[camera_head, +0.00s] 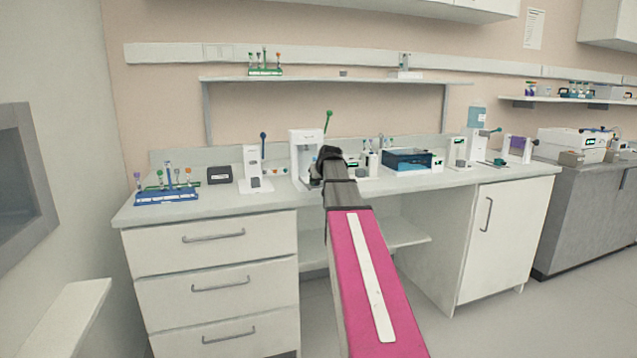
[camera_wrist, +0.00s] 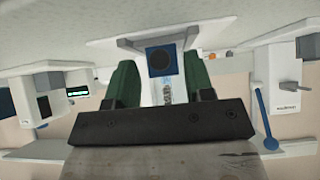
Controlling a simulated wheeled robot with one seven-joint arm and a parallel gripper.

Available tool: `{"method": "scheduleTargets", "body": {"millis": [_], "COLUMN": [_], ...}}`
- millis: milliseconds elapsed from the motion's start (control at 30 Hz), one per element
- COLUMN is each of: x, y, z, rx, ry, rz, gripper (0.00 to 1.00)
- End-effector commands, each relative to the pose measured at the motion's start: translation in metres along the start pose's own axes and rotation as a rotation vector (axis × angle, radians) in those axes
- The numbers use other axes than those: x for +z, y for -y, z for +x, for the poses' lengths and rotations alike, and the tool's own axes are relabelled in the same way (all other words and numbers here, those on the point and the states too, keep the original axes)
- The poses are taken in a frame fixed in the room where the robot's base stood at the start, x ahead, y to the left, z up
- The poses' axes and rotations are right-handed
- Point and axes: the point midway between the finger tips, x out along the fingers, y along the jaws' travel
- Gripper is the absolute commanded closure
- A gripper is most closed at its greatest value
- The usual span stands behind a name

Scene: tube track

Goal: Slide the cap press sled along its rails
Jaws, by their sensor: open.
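The cap press looks to be the tall white device (camera_head: 305,142) with a green lever on the bench, partly hidden by my arm in the head view. The wrist view is upside down. It shows what looks like the sled, a dark blue block with a round dark recess (camera_wrist: 162,60), on a pale base with rail-like edges (camera_wrist: 128,43). My gripper (camera_wrist: 160,75) is open, its two green fingers on either side of the block, with gaps visible. I cannot tell whether the fingers are level with it. In the head view my gripper (camera_head: 322,160) is in front of the device.
A white device with a blue lever (camera_head: 254,168) stands left of the press; it shows at right in the wrist view (camera_wrist: 285,108). A blue tray-like box (camera_head: 407,161) and small instruments stand to the right. A tube rack (camera_head: 167,197) is at the far left. A shelf (camera_head: 290,79) runs above.

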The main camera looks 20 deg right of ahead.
Motion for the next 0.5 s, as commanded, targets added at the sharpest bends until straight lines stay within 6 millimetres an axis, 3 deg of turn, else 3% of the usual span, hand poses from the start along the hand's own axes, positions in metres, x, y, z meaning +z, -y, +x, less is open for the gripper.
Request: {"method": "scheduleTargets", "body": {"millis": [367, 400, 500], "x": [0.0001, 0.0002, 0.0002], "y": [0.0, 0.0, 0.0], "z": [0.0073, 0.0073, 0.0073], "rx": [0.0, 0.0, 0.0], "ry": [-0.001, -0.001, 0.0], "rz": [0.0, 0.0, 0.0], "gripper": [0.52, 0.55, 0.88]}}
